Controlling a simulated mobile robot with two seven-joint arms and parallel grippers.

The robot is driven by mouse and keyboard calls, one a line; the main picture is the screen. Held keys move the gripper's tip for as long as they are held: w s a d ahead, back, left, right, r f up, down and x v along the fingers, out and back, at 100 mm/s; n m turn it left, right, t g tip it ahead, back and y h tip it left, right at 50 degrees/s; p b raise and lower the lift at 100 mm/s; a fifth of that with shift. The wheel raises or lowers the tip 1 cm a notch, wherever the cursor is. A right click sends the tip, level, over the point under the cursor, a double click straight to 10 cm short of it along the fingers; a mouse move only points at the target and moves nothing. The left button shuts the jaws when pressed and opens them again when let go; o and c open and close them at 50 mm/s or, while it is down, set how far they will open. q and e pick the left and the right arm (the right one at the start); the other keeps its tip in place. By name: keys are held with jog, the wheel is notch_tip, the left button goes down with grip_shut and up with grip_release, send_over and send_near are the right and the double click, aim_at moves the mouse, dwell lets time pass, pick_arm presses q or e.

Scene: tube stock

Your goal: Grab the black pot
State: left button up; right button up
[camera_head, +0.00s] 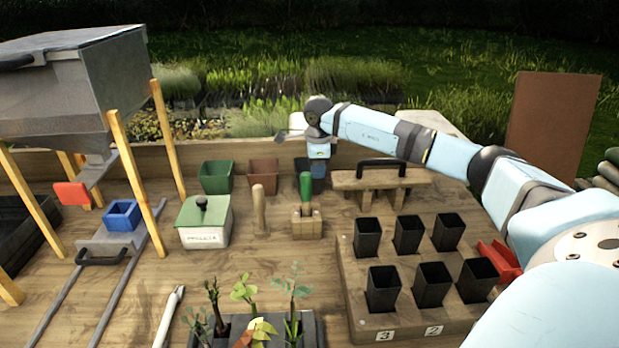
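A black pot (318,184) stands at the back of the wooden table, at the right end of a row with a green pot (215,178) and a brown pot (263,172). My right arm reaches in from the right, and its gripper (318,168) points down at the black pot. The fingers are too small and dark against the pot to tell whether they are open or touching it. More black pots (407,236) sit in a wooden rack at the front right. My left gripper is not in view.
A green-handled tool (306,190) in a wooden block and a wooden dibber (259,208) stand in front of the row. A wooden stand with a black handle (381,167) is right of the gripper. A green-lidded box (206,222) and a hopper (70,85) are left.

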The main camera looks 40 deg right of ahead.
jog(key=f, duration=0.2)
jog(key=w+f, duration=0.1)
jog(key=f, duration=0.2)
jog(key=shift+w+f, duration=0.3)
jog(key=shift+w, duration=0.1)
grip_shut()
